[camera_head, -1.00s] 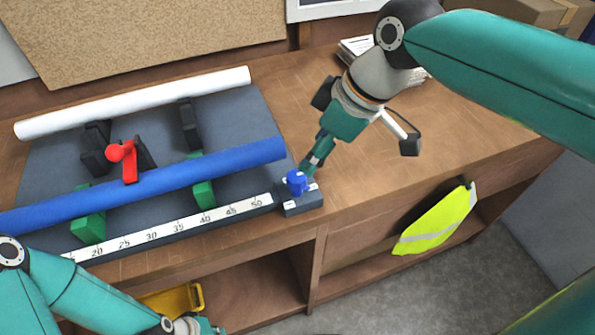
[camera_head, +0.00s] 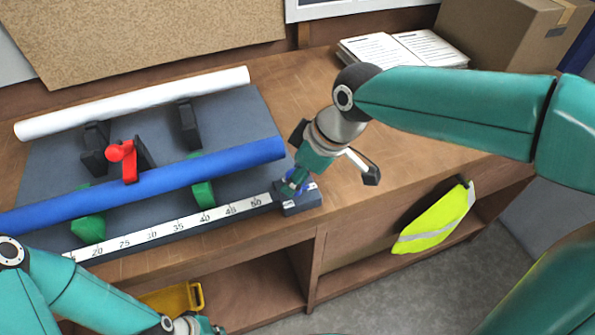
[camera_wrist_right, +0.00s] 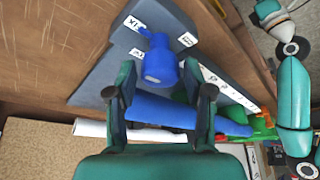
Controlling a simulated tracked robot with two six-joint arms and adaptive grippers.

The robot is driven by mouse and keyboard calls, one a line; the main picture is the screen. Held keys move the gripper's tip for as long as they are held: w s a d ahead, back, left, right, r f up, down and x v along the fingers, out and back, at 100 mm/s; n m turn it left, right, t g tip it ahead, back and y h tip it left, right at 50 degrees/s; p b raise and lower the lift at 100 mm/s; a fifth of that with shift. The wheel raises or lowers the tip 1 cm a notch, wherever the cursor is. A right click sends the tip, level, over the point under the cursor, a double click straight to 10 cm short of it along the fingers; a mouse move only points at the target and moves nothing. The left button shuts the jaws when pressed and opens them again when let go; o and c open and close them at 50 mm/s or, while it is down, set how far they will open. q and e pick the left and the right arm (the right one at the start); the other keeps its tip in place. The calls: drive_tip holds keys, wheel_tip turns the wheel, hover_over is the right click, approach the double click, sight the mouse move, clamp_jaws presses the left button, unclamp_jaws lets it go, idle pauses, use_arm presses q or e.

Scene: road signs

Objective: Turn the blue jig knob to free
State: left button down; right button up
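The blue jig knob (camera_wrist_right: 160,60) stands on a dark grey block with small white labels in the right wrist view. One label (camera_wrist_right: 136,24) lies beyond it; its text is hard to read. My right gripper (camera_wrist_right: 160,93) is open, with one finger on each side of the knob's near end; I cannot tell whether they touch it. In the head view my right gripper (camera_head: 294,184) comes down over the knob and mostly hides it at the end of the ruler (camera_head: 165,232). My left gripper (camera_head: 200,327) is partly cut off at the bottom edge, its fingers unclear.
A blue tube (camera_head: 150,185) lies over green supports (camera_head: 203,194) beside a red clamp handle (camera_head: 125,160). A white tube (camera_head: 130,104) lies behind. Papers (camera_head: 400,50) and a cardboard box (camera_head: 500,30) are at the back right. The bench (camera_head: 430,125) right of the knob is clear.

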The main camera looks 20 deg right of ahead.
drive_tip(key=c, duration=0.7)
drive_tip(key=shift+c, duration=0.2)
drive_tip(key=shift+w+n, duration=0.1)
drive_tip(key=shift+n, duration=0.3)
drive_tip(key=n+g+y, duration=0.1)
drive_tip(key=n, duration=0.2)
drive_tip(key=shift+w+n+b, duration=0.1)
drive_tip(key=shift+n+b, duration=0.2)
drive_tip(key=n+g, duration=0.1)
drive_tip(key=n, duration=0.2)
drive_tip(key=shift+n+g, duration=0.4)
drive_tip(key=n+g, duration=0.1)
drive_tip(key=n, duration=0.1)
drive_tip(key=n+p, duration=0.1)
drive_tip(key=n, duration=0.1)
drive_tip(key=shift+w+r+g, duration=0.1)
drive_tip(key=shift+w+g, duration=0.05)
drive_tip(key=shift+g, duration=0.25)
drive_tip(key=n+p, duration=0.1)
drive_tip(key=n, duration=0.1)
drive_tip(key=n+g+h, duration=0.1)
drive_tip(key=n, duration=0.2)
drive_tip(key=shift+n+g+p, duration=0.3)
drive_tip(key=shift+p, duration=0.1)
drive_tip(key=shift+w, duration=0.1)
